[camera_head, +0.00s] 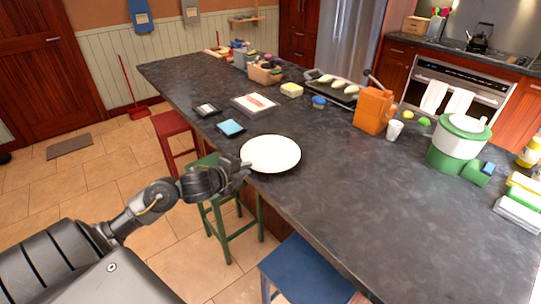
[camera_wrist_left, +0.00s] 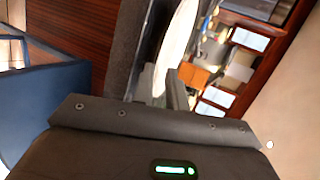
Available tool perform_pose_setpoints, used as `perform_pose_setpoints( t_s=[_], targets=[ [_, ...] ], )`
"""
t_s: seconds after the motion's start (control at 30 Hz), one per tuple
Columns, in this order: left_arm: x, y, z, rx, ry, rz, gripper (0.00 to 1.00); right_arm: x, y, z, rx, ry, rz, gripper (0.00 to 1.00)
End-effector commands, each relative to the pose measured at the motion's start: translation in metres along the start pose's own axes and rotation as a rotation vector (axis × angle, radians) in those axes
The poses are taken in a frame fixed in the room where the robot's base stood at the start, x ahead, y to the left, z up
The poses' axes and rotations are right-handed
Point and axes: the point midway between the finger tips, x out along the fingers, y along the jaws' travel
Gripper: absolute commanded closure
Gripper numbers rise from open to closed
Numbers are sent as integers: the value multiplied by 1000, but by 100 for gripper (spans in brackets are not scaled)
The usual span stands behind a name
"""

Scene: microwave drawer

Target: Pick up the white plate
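The round white plate (camera_head: 270,154) is at the left edge of the dark counter, with a dark shadow around its rim. My left gripper (camera_head: 243,170) is at the plate's left rim. In the left wrist view, the plate (camera_wrist_left: 180,40) shows nearly edge-on. The two dark fingers (camera_wrist_left: 162,88) are close together, with the plate's rim between them, so the gripper looks shut on it. I cannot tell whether the plate is clear of the counter. My right gripper is not in view.
The counter (camera_head: 330,190) is clear to the right of the plate. A blue dish (camera_head: 230,128) and a framed tray (camera_head: 254,105) lie behind it. An orange carton (camera_head: 373,110) and a white-green pot (camera_head: 460,138) stand farther right. Green (camera_head: 232,225) and blue (camera_head: 305,270) stools stand in front.

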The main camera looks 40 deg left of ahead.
Motion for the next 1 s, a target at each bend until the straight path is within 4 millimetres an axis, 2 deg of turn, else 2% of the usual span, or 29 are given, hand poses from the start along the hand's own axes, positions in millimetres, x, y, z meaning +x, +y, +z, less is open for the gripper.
perform_pose_setpoints(
  t_s=[0.1, 0.27, 0.5, 0.6, 1.0],
  targets=[
    [18, 0, 0, -4, -1, -1, 86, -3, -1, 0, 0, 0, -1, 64],
    [30, 0, 0, -1, -1, 0, 86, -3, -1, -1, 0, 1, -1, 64],
    [31, 1, 0, 1, 0, 0, 87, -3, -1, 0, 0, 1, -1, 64],
    [31, 1, 0, 1, 0, 0, 100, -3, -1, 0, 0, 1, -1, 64],
    [31, 0, 0, 0, 0, -2, 100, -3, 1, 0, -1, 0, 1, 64]
  ],
)
